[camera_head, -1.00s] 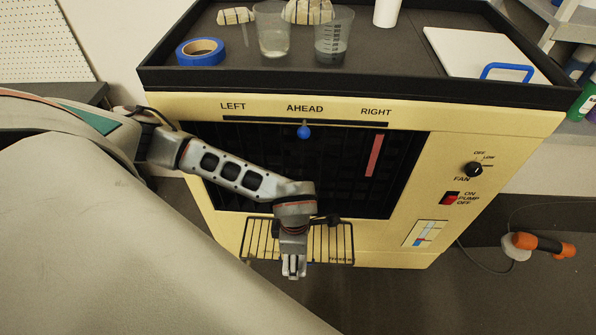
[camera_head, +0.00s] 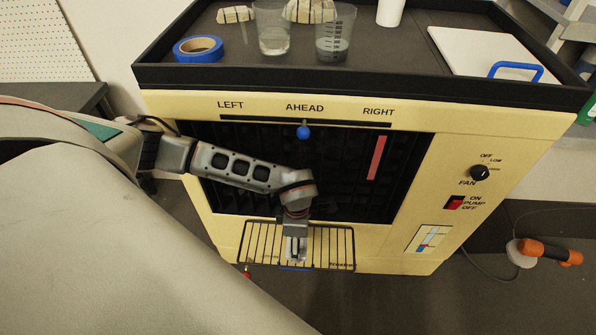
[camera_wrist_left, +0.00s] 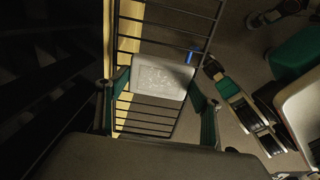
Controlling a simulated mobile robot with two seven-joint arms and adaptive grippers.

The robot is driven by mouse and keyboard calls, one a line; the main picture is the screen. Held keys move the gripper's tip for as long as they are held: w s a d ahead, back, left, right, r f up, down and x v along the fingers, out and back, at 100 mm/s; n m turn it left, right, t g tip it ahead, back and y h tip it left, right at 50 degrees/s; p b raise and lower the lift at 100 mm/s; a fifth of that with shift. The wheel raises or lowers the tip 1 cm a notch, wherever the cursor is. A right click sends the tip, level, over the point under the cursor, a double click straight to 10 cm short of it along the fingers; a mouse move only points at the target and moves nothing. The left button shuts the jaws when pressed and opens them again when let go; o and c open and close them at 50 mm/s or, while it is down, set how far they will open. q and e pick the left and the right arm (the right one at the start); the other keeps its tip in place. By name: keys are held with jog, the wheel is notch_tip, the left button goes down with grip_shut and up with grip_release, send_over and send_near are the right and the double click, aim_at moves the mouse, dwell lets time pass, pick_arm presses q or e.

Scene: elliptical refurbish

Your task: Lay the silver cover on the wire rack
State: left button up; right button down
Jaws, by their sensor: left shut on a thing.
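The wire rack (camera_head: 340,236) is a black wire shelf sticking out from the lower front of the cream cooler. Its bars also show in the wrist view (camera_wrist_left: 148,118). My left gripper (camera_head: 296,256) points down over the middle of the rack. In the wrist view, the silver cover (camera_wrist_left: 160,77), a flat pale grey plate, sits between the two fingers of my left gripper (camera_wrist_left: 158,100), which is shut on it. Rack bars show on both sides of the plate. I cannot tell whether the plate touches the bars.
The cooler (camera_head: 425,190) has a dark louvred opening behind my left arm. The top tray (camera_head: 400,82) holds blue tape (camera_head: 198,49), beakers and a white board. An orange-handled tool (camera_head: 549,252) lies on the floor at right.

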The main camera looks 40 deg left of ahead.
pick_arm(q)
jog(key=shift+w+a+f, duration=0.1)
jog(key=shift+w, duration=0.1)
jog(key=o, duration=1.3)
jog(key=shift+f, duration=0.15)
pick_arm(e)
jog(key=shift+w+r, duration=0.1)
